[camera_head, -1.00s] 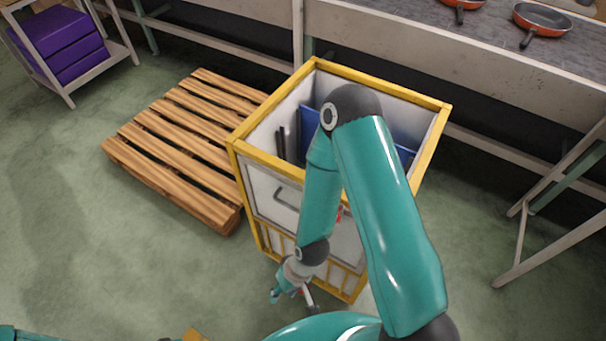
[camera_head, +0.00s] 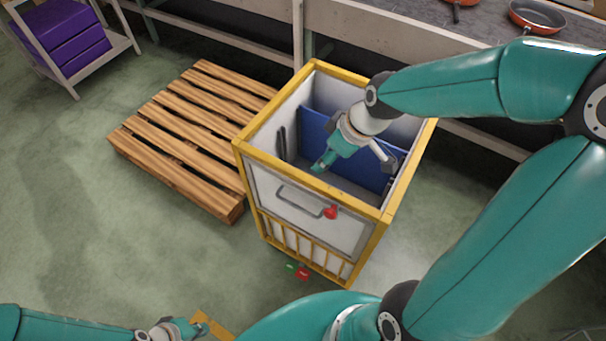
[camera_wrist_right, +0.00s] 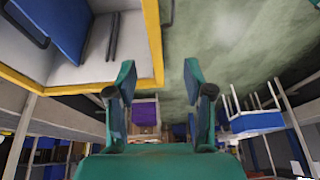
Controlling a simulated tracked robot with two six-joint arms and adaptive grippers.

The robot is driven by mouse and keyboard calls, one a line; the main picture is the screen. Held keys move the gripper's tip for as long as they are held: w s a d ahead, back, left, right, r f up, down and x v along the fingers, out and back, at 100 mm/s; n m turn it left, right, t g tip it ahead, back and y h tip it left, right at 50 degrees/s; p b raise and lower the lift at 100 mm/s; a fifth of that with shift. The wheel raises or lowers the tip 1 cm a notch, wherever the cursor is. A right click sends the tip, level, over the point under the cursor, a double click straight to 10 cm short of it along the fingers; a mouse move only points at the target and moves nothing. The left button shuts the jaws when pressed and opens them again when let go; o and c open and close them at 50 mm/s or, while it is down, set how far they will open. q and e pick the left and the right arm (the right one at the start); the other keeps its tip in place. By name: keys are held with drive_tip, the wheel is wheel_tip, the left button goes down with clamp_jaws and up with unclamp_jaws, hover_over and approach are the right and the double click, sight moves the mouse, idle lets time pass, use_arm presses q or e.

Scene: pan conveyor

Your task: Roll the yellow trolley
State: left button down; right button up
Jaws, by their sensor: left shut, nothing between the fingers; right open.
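The yellow trolley (camera_head: 352,236) stands upright on the floor, a yellow-framed box with pale panels and an open top. Its front has a grey bar handle (camera_head: 297,204) and a red knob (camera_head: 331,212). A blue panel (camera_head: 352,150) shows inside. My right gripper (camera_head: 355,166) is open and empty, and appears over the open top; its exact height is unclear. In the right wrist view, the open fingers (camera_wrist_right: 162,97) have nothing between them, and the trolley's yellow rim (camera_wrist_right: 100,88) is at upper left. My left gripper (camera_head: 185,328) is shut and empty at the lower left, away from the trolley.
A wooden pallet (camera_head: 185,128) lies left of the trolley. A bench with orange pans (camera_head: 538,17) runs behind it. A rack with purple boxes (camera_head: 65,40) stands at upper left. Small red (camera_head: 302,273) and green parts show at the trolley's base.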

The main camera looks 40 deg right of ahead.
wheel_tip(320, 180, up, 2)
drive_tip(key=d, duration=0.1)
approach(306, 178)
drive_tip(key=shift+a+f, duration=0.15)
drive_tip(key=shift+f, duration=0.1)
drive_tip(key=b+x, duration=0.3)
drive_tip(key=x, duration=0.5)
drive_tip(key=shift+w+f, duration=0.2)
drive_tip(key=shift+w, duration=0.05)
clamp_jaws()
